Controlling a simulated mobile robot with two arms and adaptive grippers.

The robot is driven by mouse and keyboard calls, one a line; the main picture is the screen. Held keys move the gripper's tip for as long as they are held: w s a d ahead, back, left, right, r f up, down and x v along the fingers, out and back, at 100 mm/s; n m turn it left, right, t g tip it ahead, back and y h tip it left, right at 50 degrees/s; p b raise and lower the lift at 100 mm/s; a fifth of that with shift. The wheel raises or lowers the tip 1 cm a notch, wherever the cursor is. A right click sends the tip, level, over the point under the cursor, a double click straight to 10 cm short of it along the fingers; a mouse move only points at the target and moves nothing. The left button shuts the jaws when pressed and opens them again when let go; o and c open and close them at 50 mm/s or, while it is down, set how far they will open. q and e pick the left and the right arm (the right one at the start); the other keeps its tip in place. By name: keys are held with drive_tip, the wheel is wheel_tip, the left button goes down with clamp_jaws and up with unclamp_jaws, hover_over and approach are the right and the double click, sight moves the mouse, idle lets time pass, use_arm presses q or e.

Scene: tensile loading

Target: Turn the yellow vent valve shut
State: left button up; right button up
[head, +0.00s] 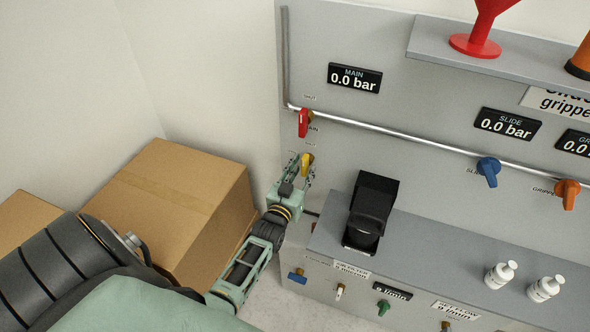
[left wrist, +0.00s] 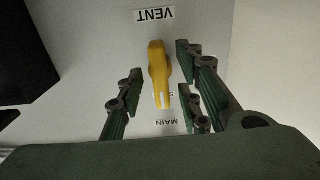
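The yellow vent valve (head: 307,162) is on the grey panel, below the red main valve (head: 304,123). In the left wrist view the yellow handle (left wrist: 159,74) lies between my left gripper's fingers, under the VENT label (left wrist: 154,16), its white-marked end toward the MAIN label. My left gripper (head: 302,170) is open at the panel, with a gap on both sides of the handle. I cannot tell how deep the fingers reach around it. My right gripper is not in view.
A metal pipe (head: 420,139) runs across the panel to the blue slide valve (head: 488,171) and the orange gripper valve (head: 567,192). A black device (head: 371,212) stands on the grey bench (head: 440,245) right of my left arm. Cardboard boxes (head: 175,205) stand at left.

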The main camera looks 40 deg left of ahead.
use_arm(q)
drive_tip(key=v, duration=1)
drive_tip(key=shift+a, duration=0.1)
